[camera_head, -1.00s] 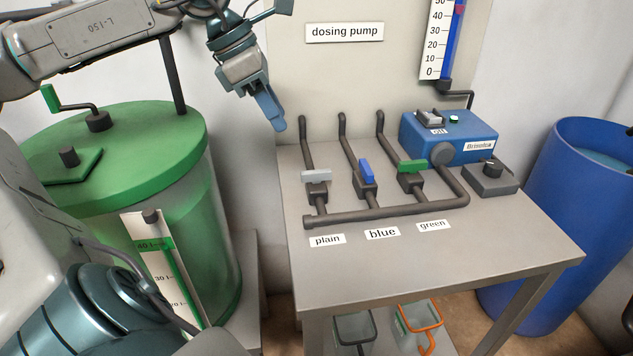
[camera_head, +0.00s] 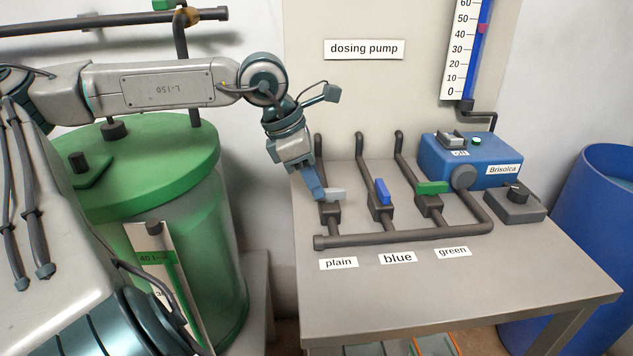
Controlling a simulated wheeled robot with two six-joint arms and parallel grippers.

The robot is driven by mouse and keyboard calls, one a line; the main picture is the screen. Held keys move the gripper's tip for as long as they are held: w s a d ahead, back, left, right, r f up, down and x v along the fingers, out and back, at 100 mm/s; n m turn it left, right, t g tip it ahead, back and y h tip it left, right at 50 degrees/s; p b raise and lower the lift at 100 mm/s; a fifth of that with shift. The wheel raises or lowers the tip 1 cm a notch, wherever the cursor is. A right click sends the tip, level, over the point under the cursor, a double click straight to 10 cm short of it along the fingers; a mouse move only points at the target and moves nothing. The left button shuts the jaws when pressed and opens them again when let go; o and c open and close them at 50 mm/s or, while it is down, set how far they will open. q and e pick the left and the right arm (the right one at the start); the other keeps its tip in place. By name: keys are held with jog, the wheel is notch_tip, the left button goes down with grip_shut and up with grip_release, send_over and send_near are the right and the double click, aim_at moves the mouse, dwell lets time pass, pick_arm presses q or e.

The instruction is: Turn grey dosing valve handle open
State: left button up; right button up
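The grey dosing valve handle (camera_head: 336,194) sits on the leftmost pipe of the manifold, above the "plain" label (camera_head: 338,263). It lies crosswise to its pipe, and its left end is partly hidden by my gripper. My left gripper (camera_head: 319,194) points down at the left end of the grey handle, touching or very close to it. Its fingers are seen nearly edge-on, so I cannot tell whether they are open or shut. My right gripper is not in view.
The blue handle (camera_head: 382,191) lies roughly along its pipe; the green handle (camera_head: 432,188) lies crosswise. A blue dosing pump (camera_head: 440,160) and a grey knob box (camera_head: 515,205) stand at right. A green tank (camera_head: 190,240) stands left of the table (camera_head: 450,290). The table front is clear.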

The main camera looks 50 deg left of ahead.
pick_arm(q)
jog(key=shift+x, duration=0.8)
jog(key=shift+c, duration=0.4)
grip_shut()
